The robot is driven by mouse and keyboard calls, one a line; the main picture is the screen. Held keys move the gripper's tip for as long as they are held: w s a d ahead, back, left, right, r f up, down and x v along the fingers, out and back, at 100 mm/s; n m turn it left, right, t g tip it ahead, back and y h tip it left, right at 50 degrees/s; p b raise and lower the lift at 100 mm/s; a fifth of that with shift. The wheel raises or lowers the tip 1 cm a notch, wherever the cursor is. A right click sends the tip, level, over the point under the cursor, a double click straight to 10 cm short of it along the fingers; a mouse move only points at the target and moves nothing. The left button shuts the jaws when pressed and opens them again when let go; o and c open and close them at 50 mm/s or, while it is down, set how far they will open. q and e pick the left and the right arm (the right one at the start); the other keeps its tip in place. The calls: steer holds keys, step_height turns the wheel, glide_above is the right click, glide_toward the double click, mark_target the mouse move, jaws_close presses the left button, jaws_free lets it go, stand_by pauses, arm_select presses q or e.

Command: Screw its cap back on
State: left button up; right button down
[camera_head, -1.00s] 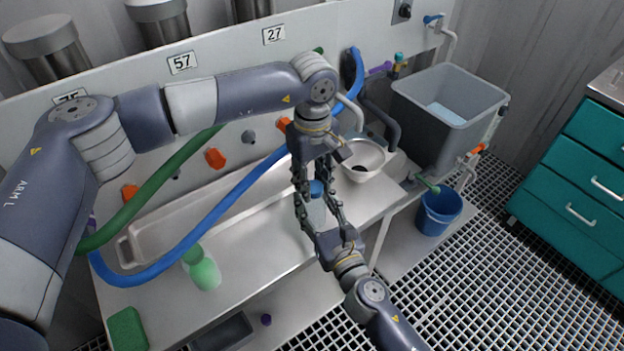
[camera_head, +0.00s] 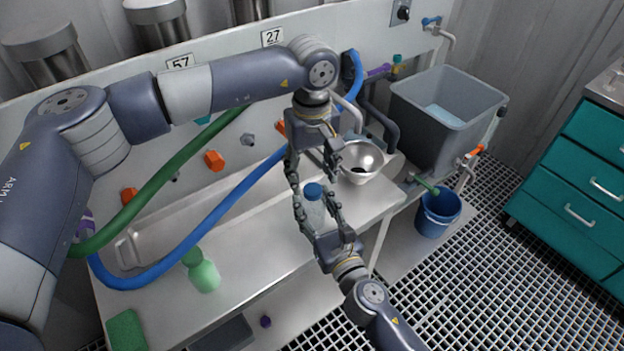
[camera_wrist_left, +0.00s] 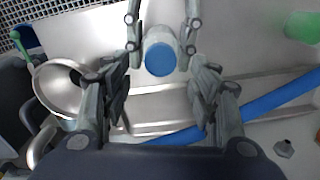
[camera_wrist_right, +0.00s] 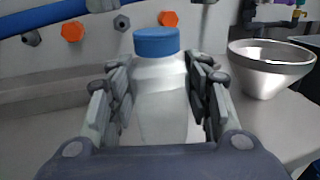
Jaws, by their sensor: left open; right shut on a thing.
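Whether the cap is fully tightened cannot be told. My left gripper (camera_head: 313,178) is open and empty, pointing down just above and behind the cap, with its fingers apart and not touching it.
A metal funnel bowl (camera_head: 361,161) stands right of the bottle. A green bottle (camera_head: 203,272) and a green sponge (camera_head: 127,330) are on the bench at left. A blue hose (camera_head: 215,217) crosses the bench behind. A grey tub (camera_head: 447,112) is at the right.

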arm_select(q)
step_height(320, 180, up, 9)
stand_by(0.3)
arm_select(e)
steer(key=c, duration=0.7)
jaws_free()
steer(key=shift+c, duration=0.2)
steer(key=v, duration=1.2)
